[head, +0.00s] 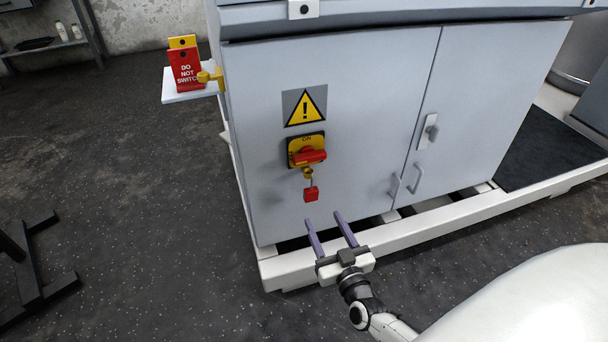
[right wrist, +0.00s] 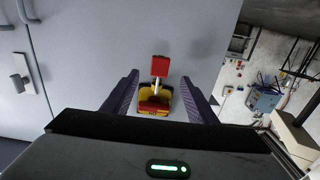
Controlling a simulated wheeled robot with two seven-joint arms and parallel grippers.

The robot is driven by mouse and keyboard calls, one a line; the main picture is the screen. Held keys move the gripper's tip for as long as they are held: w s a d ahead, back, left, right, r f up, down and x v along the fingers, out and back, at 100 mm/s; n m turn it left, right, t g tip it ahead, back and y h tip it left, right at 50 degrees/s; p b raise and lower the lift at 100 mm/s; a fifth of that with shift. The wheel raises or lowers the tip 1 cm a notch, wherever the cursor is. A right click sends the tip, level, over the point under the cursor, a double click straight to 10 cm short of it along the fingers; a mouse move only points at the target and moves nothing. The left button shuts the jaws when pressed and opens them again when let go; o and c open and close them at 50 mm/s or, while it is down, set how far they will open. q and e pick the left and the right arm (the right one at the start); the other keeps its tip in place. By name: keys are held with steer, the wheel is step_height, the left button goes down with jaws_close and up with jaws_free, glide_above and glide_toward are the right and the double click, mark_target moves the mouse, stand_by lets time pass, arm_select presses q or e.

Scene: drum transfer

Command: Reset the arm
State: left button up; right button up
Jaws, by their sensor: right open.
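My right gripper (head: 331,233) is in front of the lower part of a grey cabinet, below a rotary switch. Its two purple fingers are apart with nothing between them; it also shows in the right wrist view (right wrist: 160,95). The red and yellow switch (head: 307,153) is on the cabinet door under a yellow warning sign (head: 305,105). A red padlock (head: 311,194) hangs below the switch. In the right wrist view the padlock (right wrist: 160,66) and switch (right wrist: 154,103) appear beyond the fingers, apart from them. My left gripper is not in view.
The grey cabinet (head: 350,70) stands on a white base frame (head: 420,229). A white side shelf (head: 190,95) holds red "DO NOT SWITCH" tags (head: 186,72). A black stand (head: 35,260) is at the left. The dark floor (head: 130,180) between is clear.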

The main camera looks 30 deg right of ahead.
steer(key=s+a+n+g+y, duration=0.3)
steer(key=s+a+y, duration=0.1)
steer(key=a, duration=0.4)
steer(key=s+a+n+g+y, duration=0.2)
steer(key=s+a+g+y, duration=0.15)
steer(key=a, duration=0.35)
steer(key=s+d+r+g+h, duration=0.15)
steer(key=s+g, duration=0.25)
steer(key=s, duration=0.5)
steer(key=s+d+r+g+h, duration=0.1)
steer(key=s+d+r+g, duration=0.15)
steer(key=s, duration=0.55)
steer(key=w+a+f+t+y, duration=0.3)
steer(key=w+a, duration=0.2)
steer(key=a, duration=0.4)
arm_select(q)
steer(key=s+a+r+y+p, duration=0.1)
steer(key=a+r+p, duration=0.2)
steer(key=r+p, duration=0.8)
steer(key=p, duration=0.8)
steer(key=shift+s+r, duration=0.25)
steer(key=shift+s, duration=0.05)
arm_select(e)
step_height(320, 180, up, 12)
steer(key=d+t+h, duration=0.1)
steer(key=d, duration=0.1)
steer(key=shift+s, duration=0.35)
